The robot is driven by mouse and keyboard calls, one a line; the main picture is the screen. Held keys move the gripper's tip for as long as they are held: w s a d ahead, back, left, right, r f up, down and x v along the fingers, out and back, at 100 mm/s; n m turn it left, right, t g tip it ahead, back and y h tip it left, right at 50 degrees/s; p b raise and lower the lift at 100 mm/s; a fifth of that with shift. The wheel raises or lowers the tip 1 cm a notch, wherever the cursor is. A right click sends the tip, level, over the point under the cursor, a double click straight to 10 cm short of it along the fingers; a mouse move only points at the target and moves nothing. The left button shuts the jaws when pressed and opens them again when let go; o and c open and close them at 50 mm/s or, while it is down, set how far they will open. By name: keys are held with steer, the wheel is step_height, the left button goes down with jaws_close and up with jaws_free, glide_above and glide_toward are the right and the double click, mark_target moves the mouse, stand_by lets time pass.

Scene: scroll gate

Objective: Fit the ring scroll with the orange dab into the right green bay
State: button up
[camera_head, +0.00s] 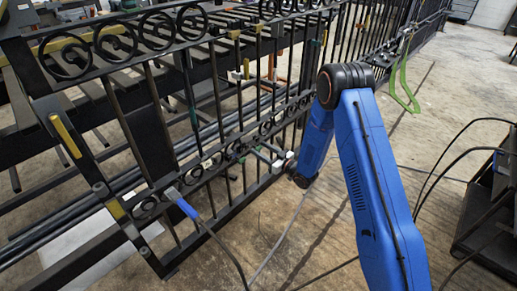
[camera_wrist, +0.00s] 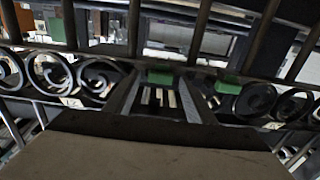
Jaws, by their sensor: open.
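My gripper (camera_wrist: 158,84) is open in the wrist view, its two fingers apart, pointing at the gate's lower scroll band. I see nothing held between them. A green mark (camera_wrist: 160,75) shows between the fingertips and another green mark (camera_wrist: 228,85) to their right, on or near the band. Dark scrolls (camera_wrist: 103,78) stand left of the fingers and more scrolls (camera_wrist: 256,101) stand right. The black gate (camera_head: 150,125) also fills the left of the head view. I cannot make out an orange dab on any scroll. In the head view my fingers are too small to tell apart.
A blue-handled clamp (camera_head: 187,208) with a cable sits on the gate's lower rail. A light green hook (camera_head: 403,87) hangs at the upper right. A dark cart (camera_head: 490,205) with cables stands at the right. Concrete floor (camera_head: 440,90) is open beyond my arm.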

mark_target(260, 148)
steer(key=shift+x, duration=1.05)
jaws_close()
steer(key=shift+v, duration=2.7)
jaws_free()
